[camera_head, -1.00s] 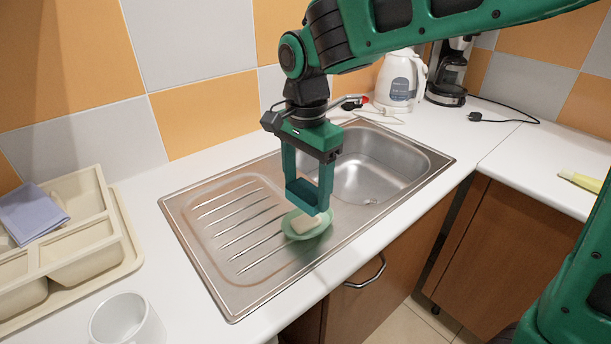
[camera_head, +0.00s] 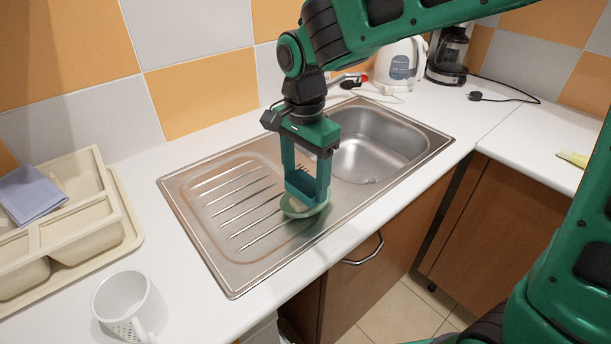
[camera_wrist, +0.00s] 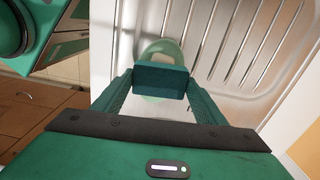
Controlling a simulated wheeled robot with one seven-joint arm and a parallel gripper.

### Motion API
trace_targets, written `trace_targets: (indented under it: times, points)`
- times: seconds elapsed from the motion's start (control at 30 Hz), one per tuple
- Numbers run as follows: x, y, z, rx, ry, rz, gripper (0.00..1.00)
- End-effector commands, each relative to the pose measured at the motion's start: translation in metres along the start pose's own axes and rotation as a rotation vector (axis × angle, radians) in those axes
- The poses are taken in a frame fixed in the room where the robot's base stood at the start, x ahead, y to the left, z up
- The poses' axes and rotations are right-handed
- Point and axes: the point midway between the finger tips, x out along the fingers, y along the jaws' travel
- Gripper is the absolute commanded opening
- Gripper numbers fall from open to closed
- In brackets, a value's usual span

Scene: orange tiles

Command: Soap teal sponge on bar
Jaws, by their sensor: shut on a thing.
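My gripper (camera_head: 305,178) points down over the drainboard side of the sink, shut on the teal sponge (camera_head: 308,190). In the wrist view the sponge (camera_wrist: 160,80) is a dark teal block held between the two fingers. The pale green soap dish (camera_head: 291,210) sits on the drainboard right under the sponge. It also shows in the wrist view (camera_wrist: 160,44). A cream soap bar (camera_wrist: 156,62) lies in the dish, partly hidden behind the sponge. I cannot tell whether the sponge touches the bar.
The steel sink (camera_head: 232,282) is set in a white counter, with its basin (camera_head: 375,150) at the right. A beige tray (camera_head: 85,230) with a folded blue cloth (camera_head: 28,193) and a white mug (camera_head: 128,305) stand left. A kettle (camera_head: 398,65) and coffee maker (camera_head: 449,55) stand behind.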

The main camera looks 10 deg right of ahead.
Motion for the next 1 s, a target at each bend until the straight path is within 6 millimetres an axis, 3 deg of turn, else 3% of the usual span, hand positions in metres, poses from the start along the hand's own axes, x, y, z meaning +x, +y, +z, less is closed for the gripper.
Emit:
trace_targets:
  times: [1.0]
  points:
    - [0.0075, -0.0005, 0.0005, -0.001, 0.000, 0.000, 0.48]
